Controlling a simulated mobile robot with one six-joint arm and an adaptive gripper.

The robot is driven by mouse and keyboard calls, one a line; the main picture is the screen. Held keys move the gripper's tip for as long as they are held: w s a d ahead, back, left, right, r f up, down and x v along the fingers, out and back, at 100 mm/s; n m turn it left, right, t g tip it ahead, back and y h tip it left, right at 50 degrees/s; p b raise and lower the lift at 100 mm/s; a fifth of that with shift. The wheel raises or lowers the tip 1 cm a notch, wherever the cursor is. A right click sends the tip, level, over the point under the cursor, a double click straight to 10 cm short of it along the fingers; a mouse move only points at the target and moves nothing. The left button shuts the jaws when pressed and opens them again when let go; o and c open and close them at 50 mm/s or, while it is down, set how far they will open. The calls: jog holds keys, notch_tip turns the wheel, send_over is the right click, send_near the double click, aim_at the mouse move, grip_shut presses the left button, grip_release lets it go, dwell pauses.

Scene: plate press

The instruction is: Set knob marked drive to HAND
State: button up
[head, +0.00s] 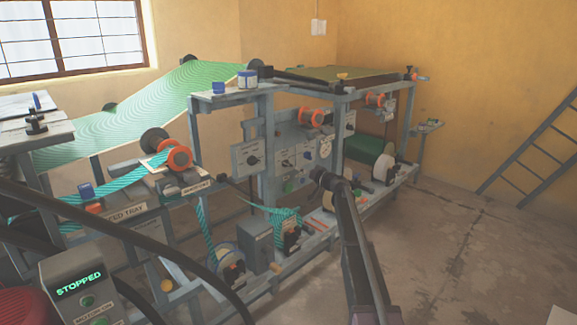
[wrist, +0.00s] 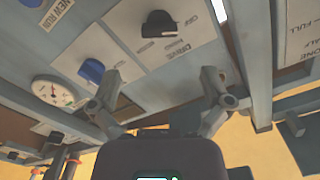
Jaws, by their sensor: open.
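The drive knob (wrist: 158,23) is a black winged knob on a pale plate whose label reads DRIVE, at the top middle of the wrist view. Its wing lies roughly across the picture. Small position words are printed around it, too blurred and tilted to read surely, so I cannot tell which it points at. My gripper (wrist: 165,95) is open and empty, its two grey fingers apart below the knob in the picture and not touching it. In the head view my gripper (head: 323,178) is in front of the press's control panel; I cannot single out the drive knob there.
A blue knob (wrist: 92,71) and a round gauge (wrist: 52,91) sit left of the drive plate. Grey frame bars (wrist: 255,60) stand close at the right. In the head view, a display (head: 78,283) reads STOPPED, and the floor (head: 450,255) at right is mostly clear.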

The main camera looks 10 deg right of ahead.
aim_at(289, 164)
jog(key=x, duration=0.8)
jog(key=shift+w, duration=0.1)
jog(key=c, duration=1.2)
jog(key=shift+o, duration=0.2)
jog(key=shift+a, duration=0.3)
jog(key=shift+d, duration=0.15)
